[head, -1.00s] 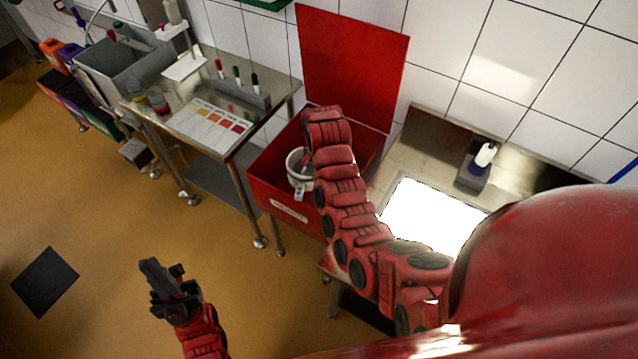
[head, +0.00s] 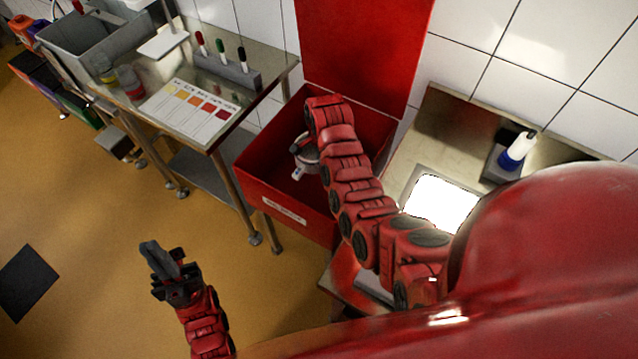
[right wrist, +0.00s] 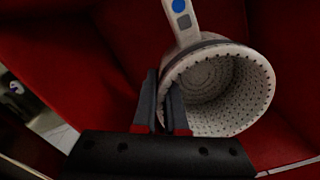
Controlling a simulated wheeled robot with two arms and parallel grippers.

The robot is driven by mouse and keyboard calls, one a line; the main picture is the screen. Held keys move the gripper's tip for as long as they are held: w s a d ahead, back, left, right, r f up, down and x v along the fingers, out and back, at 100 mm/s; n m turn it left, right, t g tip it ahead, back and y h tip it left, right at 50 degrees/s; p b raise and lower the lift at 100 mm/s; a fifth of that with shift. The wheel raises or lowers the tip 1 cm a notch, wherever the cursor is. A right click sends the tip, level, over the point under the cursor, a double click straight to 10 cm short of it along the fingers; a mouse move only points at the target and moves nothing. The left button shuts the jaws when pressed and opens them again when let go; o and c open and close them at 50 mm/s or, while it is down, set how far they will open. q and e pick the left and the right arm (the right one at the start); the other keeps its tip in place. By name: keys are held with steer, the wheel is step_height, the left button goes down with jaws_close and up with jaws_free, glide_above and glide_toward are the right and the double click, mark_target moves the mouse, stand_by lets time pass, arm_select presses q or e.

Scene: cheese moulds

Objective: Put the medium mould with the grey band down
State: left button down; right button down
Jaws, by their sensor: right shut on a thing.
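The white mould (head: 308,160) is inside the open red box (head: 285,210), partly hidden by my right arm in the head view. In the right wrist view the mould (right wrist: 232,92) is round and perforated, with a grey band near its rim and a pale tag (right wrist: 183,22) bearing a blue dot. My right gripper (right wrist: 165,98) is shut on the near side of its wall. I cannot tell whether the mould touches the box floor. My left gripper (head: 168,262) is away from the box, over the floor; whether its fingers are apart is unclear.
The box's red lid (head: 365,50) stands up against the tiled wall. A steel table (head: 235,105) with a colour chart (head: 190,108) and marker pens stands left of the box. A bench with a bright white panel (head: 440,205) and a blue-white bottle (head: 517,150) is at right.

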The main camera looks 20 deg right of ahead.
steer(key=b, duration=0.6)
glide_above(321, 199)
step_height(321, 199, down, 13)
steer(key=shift+r, duration=0.15)
step_height(321, 199, down, 4)
steer(key=shift+s+b, duration=0.1)
steer(key=shift+b, duration=0.95)
steer(key=shift+r, duration=0.1)
steer(key=shift+f, duration=0.2)
steer(key=c, duration=1)
jaws_free()
steer(key=shift+r, duration=0.15)
